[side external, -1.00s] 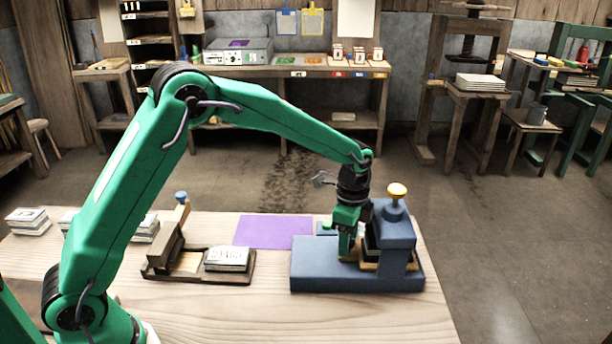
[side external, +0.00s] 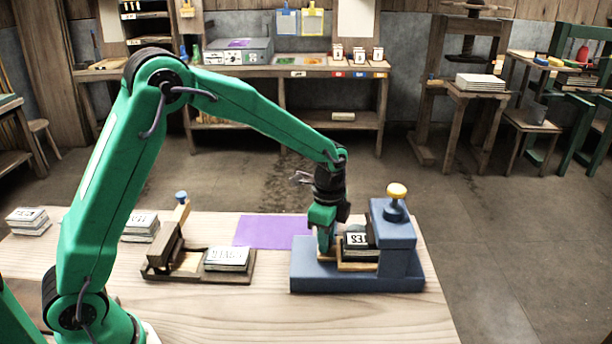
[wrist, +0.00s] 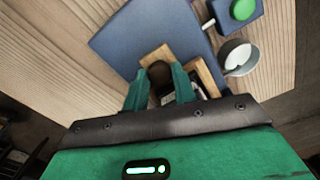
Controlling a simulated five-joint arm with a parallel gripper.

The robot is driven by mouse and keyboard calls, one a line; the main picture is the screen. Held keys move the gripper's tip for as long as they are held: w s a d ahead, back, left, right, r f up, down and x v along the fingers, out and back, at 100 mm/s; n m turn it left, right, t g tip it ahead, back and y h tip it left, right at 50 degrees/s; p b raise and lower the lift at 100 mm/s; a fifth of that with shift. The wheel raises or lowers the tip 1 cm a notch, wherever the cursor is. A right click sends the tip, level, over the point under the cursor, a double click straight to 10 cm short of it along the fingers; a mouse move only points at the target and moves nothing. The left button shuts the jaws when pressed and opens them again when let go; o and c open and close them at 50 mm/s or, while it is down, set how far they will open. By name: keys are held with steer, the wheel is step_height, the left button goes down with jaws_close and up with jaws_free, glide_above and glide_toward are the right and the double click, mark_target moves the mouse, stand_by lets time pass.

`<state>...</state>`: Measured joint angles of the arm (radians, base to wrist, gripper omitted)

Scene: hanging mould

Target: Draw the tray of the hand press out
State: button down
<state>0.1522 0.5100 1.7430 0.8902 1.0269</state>
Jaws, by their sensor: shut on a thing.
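The tray's right end is hidden by the head. My gripper (side external: 326,251) points down at the tray's left end, over the base. In the wrist view, its green fingers are shut around a dark brown round grip (wrist: 159,74), with tray wood (wrist: 156,54) beside it.
A wooden stand (side external: 190,262) with a lettered block (side external: 227,258) stands left of the press. A purple sheet (side external: 272,231) lies between and behind them. Lettered stacks (side external: 28,220) stand at the table's left. A pale bowl (wrist: 237,56) shows in the wrist view. The front table is bare.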

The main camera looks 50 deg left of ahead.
steer(key=s+a, duration=0.5)
steer(key=shift+s+a, duration=0.35)
steer(key=shift+a, duration=0.05)
steer(key=c, duration=1.1)
jaws_free()
steer(key=shift+r, duration=0.15)
step_height(320, 180, up, 8)
steer(key=shift+f, duration=0.2)
